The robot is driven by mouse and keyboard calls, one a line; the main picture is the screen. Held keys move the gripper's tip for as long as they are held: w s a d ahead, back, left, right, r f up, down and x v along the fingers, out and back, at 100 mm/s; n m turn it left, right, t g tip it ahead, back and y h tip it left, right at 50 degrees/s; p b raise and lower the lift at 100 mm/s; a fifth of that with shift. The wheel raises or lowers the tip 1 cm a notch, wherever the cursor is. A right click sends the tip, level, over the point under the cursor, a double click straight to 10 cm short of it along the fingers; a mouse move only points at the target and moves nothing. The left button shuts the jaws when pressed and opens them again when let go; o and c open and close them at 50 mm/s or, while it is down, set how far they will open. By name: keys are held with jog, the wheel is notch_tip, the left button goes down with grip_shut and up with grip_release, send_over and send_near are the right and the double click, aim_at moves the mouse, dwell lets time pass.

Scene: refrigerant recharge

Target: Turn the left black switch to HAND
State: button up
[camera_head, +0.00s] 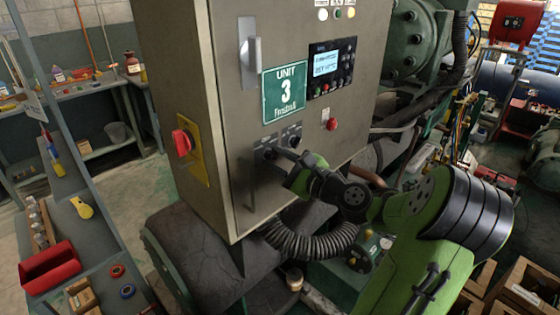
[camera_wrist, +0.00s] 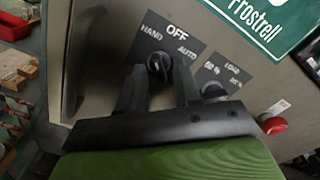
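The left black switch (camera_wrist: 158,65) is a round knob on a dark plate marked HAND at left, OFF at top and AUTO at right. Its pointer looks roughly upward toward OFF, but it is small and partly dark. My gripper (camera_wrist: 159,72) is open, with one finger on each side of this knob. Small gaps seem to show, and I cannot tell whether either finger touches it.
The grey cabinet (camera_head: 225,120) carries a green UNIT 3 sign (camera_head: 284,92), a display panel (camera_head: 331,66), a red button (camera_head: 332,124) and a red rotary handle (camera_head: 182,142) on its side. A vertical door handle (camera_head: 251,62) is at upper left. A corrugated hose (camera_head: 310,243) runs below.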

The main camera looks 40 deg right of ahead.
jog(key=s+p, duration=0.2)
jog(key=s, duration=0.7)
jog(key=shift+d, duration=0.1)
dwell(0.5)
